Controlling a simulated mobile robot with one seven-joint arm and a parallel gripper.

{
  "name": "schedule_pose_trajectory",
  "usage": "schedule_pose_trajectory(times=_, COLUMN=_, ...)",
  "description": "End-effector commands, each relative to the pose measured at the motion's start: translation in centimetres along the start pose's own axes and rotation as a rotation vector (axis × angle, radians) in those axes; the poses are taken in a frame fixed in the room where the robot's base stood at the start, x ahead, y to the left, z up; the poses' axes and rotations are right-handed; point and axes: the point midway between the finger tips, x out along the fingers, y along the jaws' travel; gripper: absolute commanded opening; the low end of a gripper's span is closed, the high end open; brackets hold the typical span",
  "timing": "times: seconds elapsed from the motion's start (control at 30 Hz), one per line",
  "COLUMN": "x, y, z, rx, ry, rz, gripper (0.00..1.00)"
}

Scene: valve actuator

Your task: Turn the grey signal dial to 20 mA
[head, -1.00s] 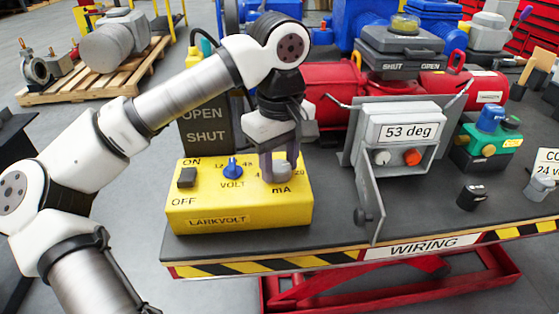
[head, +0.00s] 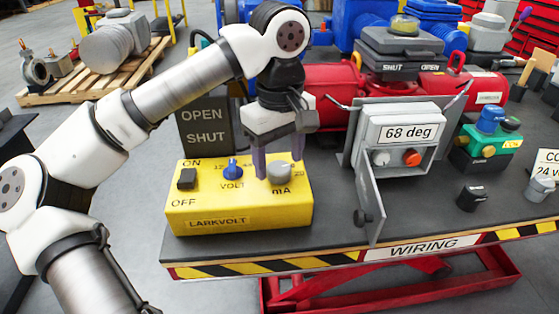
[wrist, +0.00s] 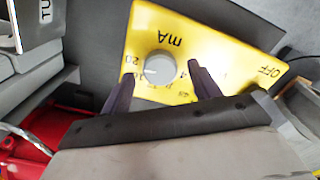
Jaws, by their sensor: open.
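The grey signal dial (head: 279,172) is on the top right of the yellow LARKVOLT box (head: 240,213), beside the "mA" label. In the wrist view the dial (wrist: 158,68) lies between and just beyond my two dark fingers, with the scale's 20 on its left and 4 on its right. I cannot clearly read its pointer. My gripper (head: 279,163) is open over the box, fingers apart on either side of the dial; the fingers (wrist: 160,88) appear clear of it in the wrist view. The display (head: 407,132) reads "68 deg".
A blue VOLT knob (head: 232,169) and a black ON/OFF switch (head: 186,179) stand left of the dial. A grey control box with an open door (head: 369,196) stands to the right. The dark OPEN/SHUT panel (head: 206,128) is behind the yellow box.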

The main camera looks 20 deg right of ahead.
Motion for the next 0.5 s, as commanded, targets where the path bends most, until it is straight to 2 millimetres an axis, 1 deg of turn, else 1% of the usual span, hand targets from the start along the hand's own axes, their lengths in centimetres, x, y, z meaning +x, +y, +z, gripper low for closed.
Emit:
schedule_pose_trajectory(times=0.03, x=-1.1, y=0.1, z=0.0, rx=0.000, ry=0.004, rz=0.002, gripper=0.62)
schedule_pose_trajectory(times=0.3, x=-7.5, y=0.1, z=0.1, rx=0.000, ry=0.004, rz=0.002, gripper=0.62)
schedule_pose_trajectory(times=0.4, x=-9.4, y=0.0, z=0.0, rx=-0.002, ry=0.004, rz=0.001, gripper=0.62)
schedule_pose_trajectory(times=0.5, x=-10.9, y=0.0, z=0.0, rx=-0.001, ry=0.003, rz=0.000, gripper=0.62)
